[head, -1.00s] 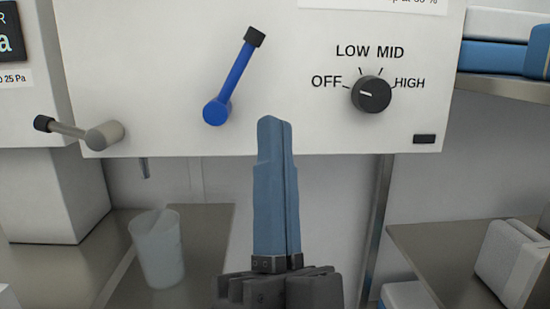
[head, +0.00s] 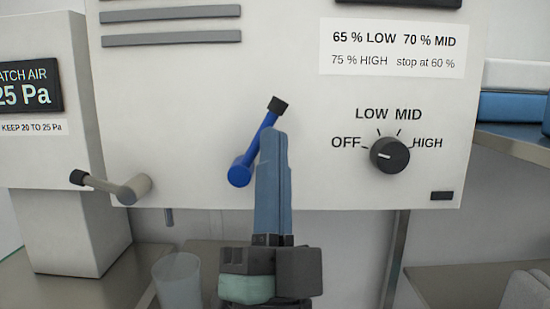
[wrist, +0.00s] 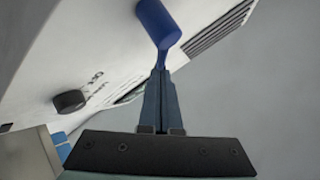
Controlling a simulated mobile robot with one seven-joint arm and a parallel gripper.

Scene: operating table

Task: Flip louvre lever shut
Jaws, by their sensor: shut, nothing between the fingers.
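A blue lever (head: 252,146) with a black tip is on the white panel, its arm slanting up and to the right from its round hub. It also shows in the wrist view (wrist: 157,22), just past my fingertips. A grey lever (head: 110,187) with a black tip is at the panel's lower left, its arm pointing left and slightly up. No label names either lever. My gripper (head: 272,135) is shut and empty, its blue fingers pointing up. The fingertips overlap the right side of the blue lever's arm in the head view; I cannot tell whether they touch it.
A black dial (head: 390,155) marked OFF, LOW, MID and HIGH is on the panel to the right. Slots (head: 170,39) run across the panel above. A translucent cup (head: 178,282) stands on the metal counter below left. A shelf (head: 515,143) is at right.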

